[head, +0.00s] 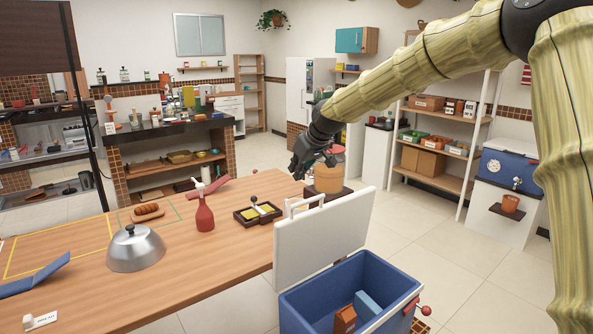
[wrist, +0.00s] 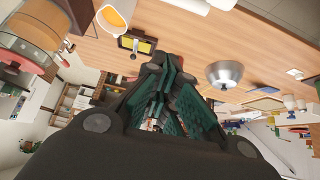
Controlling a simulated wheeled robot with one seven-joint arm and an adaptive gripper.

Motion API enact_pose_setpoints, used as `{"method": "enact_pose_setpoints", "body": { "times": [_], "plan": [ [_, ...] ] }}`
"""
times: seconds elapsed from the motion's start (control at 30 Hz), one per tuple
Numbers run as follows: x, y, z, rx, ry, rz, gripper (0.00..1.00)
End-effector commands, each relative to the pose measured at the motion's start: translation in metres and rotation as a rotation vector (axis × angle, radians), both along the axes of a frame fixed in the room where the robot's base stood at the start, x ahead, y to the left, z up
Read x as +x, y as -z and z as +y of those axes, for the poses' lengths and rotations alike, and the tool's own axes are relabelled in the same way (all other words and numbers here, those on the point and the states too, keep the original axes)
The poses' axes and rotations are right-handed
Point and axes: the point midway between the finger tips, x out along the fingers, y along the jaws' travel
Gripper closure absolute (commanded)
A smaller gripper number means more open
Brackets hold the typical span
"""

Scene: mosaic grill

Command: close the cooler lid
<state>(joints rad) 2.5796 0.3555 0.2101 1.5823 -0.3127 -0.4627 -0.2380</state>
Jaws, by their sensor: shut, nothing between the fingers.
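The blue cooler (head: 335,295) stands at the bottom centre of the head view, beside the table's right end. A brown box (head: 345,319) and a blue box (head: 366,305) lie inside the cooler. My gripper (head: 298,172) is shut and empty, in the air above and beyond the lid, apart from it. The gripper's dark fingers (wrist: 158,108) also show in the wrist view.
The wooden table (head: 90,290) holds a metal dome (head: 136,249), a red spray bottle (head: 204,210) and a dark tray (head: 257,213) with yellow contents. The floor right of the cooler (head: 450,260) is clear.

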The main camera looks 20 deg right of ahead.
Motion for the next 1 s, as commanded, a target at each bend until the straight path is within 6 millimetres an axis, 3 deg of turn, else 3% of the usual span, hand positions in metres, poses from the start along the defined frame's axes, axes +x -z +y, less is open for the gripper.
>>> {"method": "enact_pose_setpoints", "body": {
  "times": [0.3,0.63,1.0],
  "plan": [
    [0.024,0.036,0.006,0.001,0.002,0.003,1.0],
    [0.043,0.063,0.016,0.001,0.0,0.001,1.0],
    [0.011,0.071,0.005,0.001,0.0,0.001,1.0]
  ]
}}
